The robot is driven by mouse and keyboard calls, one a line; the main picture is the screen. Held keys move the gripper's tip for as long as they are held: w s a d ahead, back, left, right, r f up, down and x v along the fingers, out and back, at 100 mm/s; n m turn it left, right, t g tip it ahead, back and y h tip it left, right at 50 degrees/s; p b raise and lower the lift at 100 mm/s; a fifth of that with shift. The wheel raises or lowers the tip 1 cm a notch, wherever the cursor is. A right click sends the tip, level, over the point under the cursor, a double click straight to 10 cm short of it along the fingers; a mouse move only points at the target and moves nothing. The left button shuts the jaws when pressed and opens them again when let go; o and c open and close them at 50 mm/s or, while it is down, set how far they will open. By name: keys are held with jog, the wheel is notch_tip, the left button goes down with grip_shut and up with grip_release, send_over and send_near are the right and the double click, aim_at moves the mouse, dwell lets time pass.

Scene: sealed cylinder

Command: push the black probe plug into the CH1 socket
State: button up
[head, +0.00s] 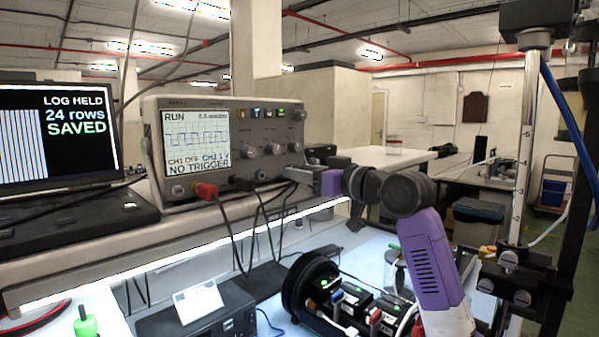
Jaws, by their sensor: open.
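The oscilloscope (228,150) stands on the shelf. Its screen (196,143) reads RUN, CH1 OFF and NO TRIGGER. A black plug (242,184) is at the lower front, right of a red plug (206,191); I cannot tell how deep the black one sits. Dark cables hang below them. My gripper (299,174) is at the scope's lower right corner, right of the black plug and apart from it. Its jaws are open, but their gap is hard to make out. The CH1 label is too small to read, so I cannot tell which socket is CH1.
A laptop (60,140) reading LOG HELD, 24 rows SAVED stands left of the scope. Below the shelf are a black cylinder end (312,283) with modules, a dark box (195,312) and a green-handled tool (85,322). A metal post (524,150) stands at the right.

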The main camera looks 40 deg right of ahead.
dwell(0.3)
grip_shut()
dwell(1.1)
jog(key=shift+s, duration=0.15)
jog(key=shift+s+d, duration=0.1)
jog(key=shift+s, duration=2.75)
